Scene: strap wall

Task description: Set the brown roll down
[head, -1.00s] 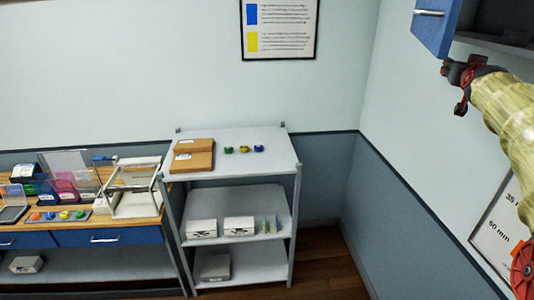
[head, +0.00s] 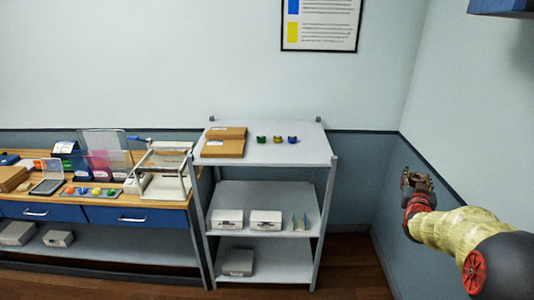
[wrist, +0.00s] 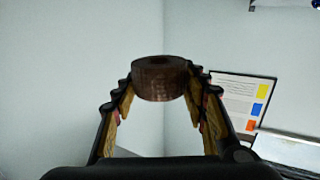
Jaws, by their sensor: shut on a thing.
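The brown roll (wrist: 160,78) shows in the wrist view, held between the tips of my gripper (wrist: 160,95). My gripper is shut on it, with a finger on each side. In the head view my gripper (head: 418,183) is at the right, in front of the wall and to the right of the shelf unit. The roll is too small to make out clearly there.
A grey shelf unit (head: 262,155) stands at the middle, with two brown boxes (head: 224,148) and several small coloured pieces (head: 278,140) on top. The top's right front part is bare. A wooden workbench (head: 120,202) with several items stands left. A blue cabinet (head: 500,7) edge shows upper right.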

